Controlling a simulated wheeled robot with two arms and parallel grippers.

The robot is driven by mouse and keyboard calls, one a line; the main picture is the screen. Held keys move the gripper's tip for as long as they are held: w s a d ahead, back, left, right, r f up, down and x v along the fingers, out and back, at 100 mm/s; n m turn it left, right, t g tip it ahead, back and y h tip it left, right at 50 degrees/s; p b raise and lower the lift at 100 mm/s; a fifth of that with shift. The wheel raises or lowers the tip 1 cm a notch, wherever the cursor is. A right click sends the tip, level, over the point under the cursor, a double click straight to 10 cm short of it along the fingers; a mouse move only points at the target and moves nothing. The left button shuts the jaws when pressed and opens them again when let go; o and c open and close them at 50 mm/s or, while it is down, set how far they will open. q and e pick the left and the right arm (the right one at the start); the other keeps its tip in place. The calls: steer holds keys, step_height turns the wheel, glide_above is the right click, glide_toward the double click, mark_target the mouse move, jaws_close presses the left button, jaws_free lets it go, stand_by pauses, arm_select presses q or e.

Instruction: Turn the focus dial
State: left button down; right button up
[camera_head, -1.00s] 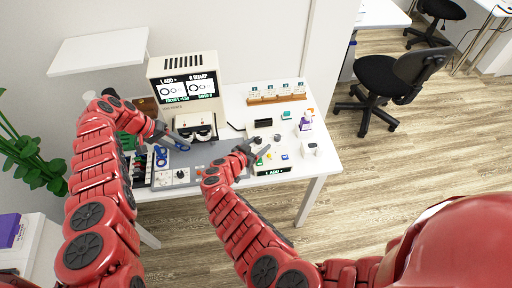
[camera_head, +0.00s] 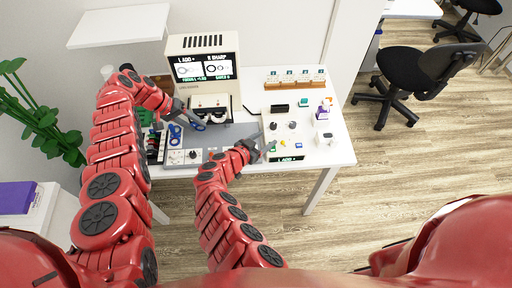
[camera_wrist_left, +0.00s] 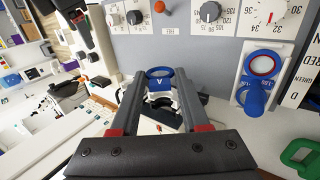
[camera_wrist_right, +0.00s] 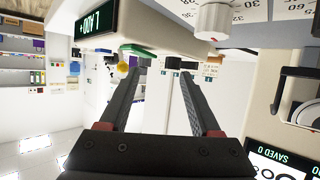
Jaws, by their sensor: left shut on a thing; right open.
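My left gripper (camera_head: 197,123) is shut on a blue ring-shaped piece (camera_wrist_left: 160,75), held in front of the grey dial panel (camera_wrist_left: 165,48). A second blue ring (camera_wrist_left: 262,66) sits in a white holder at the right of that view. My right gripper (camera_head: 264,151) is open and empty at the front left of the cream control box (camera_head: 312,152). Two dark knobs stand on this box, a left one (camera_head: 273,126) and a right one (camera_head: 292,125). A pale knob (camera_wrist_right: 212,20) with a number scale shows in the right wrist view. Which knob is the focus dial I cannot tell.
A green button (camera_wrist_right: 140,50) is close to the right fingers. A wooden rack of cards (camera_head: 293,84) is at the back right. A black chair (camera_head: 415,70) stands on open floor.

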steer(key=shift+s+d+v, duration=0.15)
steer(key=shift+v, duration=0.9)
steer(key=shift+s+d+v, duration=0.1)
steer(key=shift+d+v, duration=0.05)
steer(key=shift+v, duration=0.95)
steer(key=shift+s+d+v, duration=0.1)
steer(key=shift+s+v, duration=0.05)
steer(key=shift+v, duration=0.9)
steer(key=v, duration=0.7)
steer(key=shift+a, duration=0.15)
steer(key=shift+s+r, duration=0.1)
